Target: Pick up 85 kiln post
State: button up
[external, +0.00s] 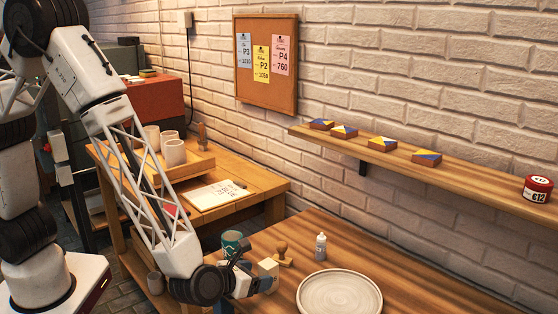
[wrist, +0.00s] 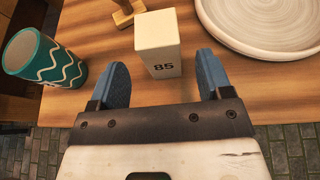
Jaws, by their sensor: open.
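The kiln post is a cream block marked 85 (wrist: 158,45). In the wrist view it stands upright on the wooden table, just beyond and between my fingertips. In the external view the post (external: 268,268) is partly hidden by my gripper. My gripper (wrist: 160,82) has two blue fingers spread apart, with nothing between them except the near edge of the table beneath. In the external view my gripper (external: 262,285) is low over the table's near left part, beside the post.
A teal cup with white waves (wrist: 44,60) stands left of the post. A wooden stamp (external: 283,254) is behind it, and a small bottle (external: 320,247) stands farther right. A large pale plate (external: 340,293) lies to the right. A wall shelf (external: 390,160) holds patterned tiles.

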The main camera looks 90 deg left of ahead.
aim_at(267, 262)
jog(key=shift+x, duration=2.45)
jog(key=shift+d, duration=0.1)
jog(key=c, duration=1.2)
jog(key=shift+o, duration=0.2)
jog(key=shift+r, duration=0.7)
jog(key=shift+s+r, duration=0.2)
jog(key=shift+r, duration=0.35)
jog(key=shift+s+r, duration=0.2)
jog(key=shift+r, duration=0.35)
jog(key=s+r, duration=0.1)
jog(key=s, duration=1.4)
